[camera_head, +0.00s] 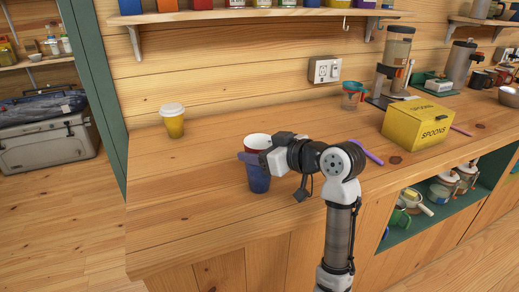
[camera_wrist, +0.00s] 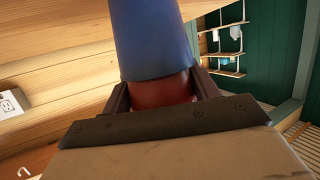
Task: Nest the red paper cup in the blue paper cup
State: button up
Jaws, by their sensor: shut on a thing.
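The red paper cup (camera_head: 257,141) is upright, its white inside showing at the open top. The blue paper cup (camera_head: 259,180) is directly below it on the near part of the wooden counter. The red cup's lower part goes down inside the blue cup's rim, with a red band left showing. My gripper (camera_head: 265,157) comes from the right and is shut on the red cup. In the wrist view, the red cup (camera_wrist: 162,90) shows between my fingers (camera_wrist: 162,92), and the blue cup (camera_wrist: 155,40) covers its far part. How deep it sits inside is hidden.
A purple utensil (camera_head: 367,152) lies behind my arm. The front left counter is clear.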

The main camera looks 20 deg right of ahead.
jog(key=o, duration=1)
jog(key=b+v, duration=0.1)
jog(key=v, duration=1.2)
jog(key=shift+s+d+r+b, duration=0.1)
jog(key=shift+s+d+b, duration=0.2)
jog(key=shift+b, duration=0.1)
